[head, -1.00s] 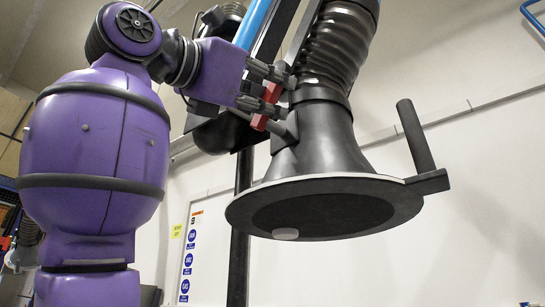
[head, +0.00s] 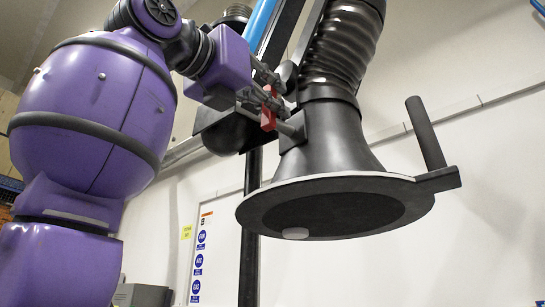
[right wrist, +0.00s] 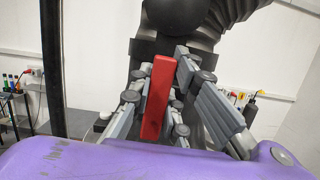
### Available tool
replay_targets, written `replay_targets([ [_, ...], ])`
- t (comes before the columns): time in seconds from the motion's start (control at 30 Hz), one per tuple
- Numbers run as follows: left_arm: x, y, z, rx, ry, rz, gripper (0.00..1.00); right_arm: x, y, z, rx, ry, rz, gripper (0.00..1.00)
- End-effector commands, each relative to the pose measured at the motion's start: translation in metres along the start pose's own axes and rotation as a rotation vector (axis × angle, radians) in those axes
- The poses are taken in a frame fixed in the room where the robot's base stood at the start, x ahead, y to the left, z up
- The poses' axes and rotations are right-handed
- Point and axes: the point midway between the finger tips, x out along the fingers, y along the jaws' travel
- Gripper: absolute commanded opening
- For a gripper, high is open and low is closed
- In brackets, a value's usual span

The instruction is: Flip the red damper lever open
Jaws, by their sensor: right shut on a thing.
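The red damper lever (head: 268,116) is a short red bar on the left side of the black extraction hood's neck (head: 331,130). It stands nearly upright in the head view. My right gripper (head: 279,97) reaches it from the left with its fingers around it. In the right wrist view the lever (right wrist: 159,98) shows as a long red bar between the grey fingers of my right gripper (right wrist: 161,66), which is shut on it. The fingers hide part of the lever in the head view. My left gripper is not in view.
The hood's wide round rim (head: 253,212) flares out below, with a black handle (head: 427,133) on its right. A ribbed black duct (head: 340,48) rises above the neck. A black vertical pole (head: 250,230) stands behind. White wall and free air lie to the right.

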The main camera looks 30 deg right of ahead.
Motion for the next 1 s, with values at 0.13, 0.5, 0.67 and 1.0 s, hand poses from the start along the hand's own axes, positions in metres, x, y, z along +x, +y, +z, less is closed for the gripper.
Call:
replay_targets([
  [0.13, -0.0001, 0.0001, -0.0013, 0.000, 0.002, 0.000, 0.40, -0.0015, -0.0010, 0.0045, -0.032, -0.002, 0.007, 0.00],
  [0.5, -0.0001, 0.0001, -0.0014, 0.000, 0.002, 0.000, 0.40, -0.0012, -0.0002, 0.0044, -0.051, 0.002, 0.011, 0.00],
  [0.67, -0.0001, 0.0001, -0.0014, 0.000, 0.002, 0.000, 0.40, -0.0012, -0.0003, 0.0044, -0.050, 0.002, 0.011, 0.20],
  [1.0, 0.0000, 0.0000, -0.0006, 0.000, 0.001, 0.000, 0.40, -0.0002, 0.0015, 0.0016, -0.051, 0.007, 0.011, 0.36],
])
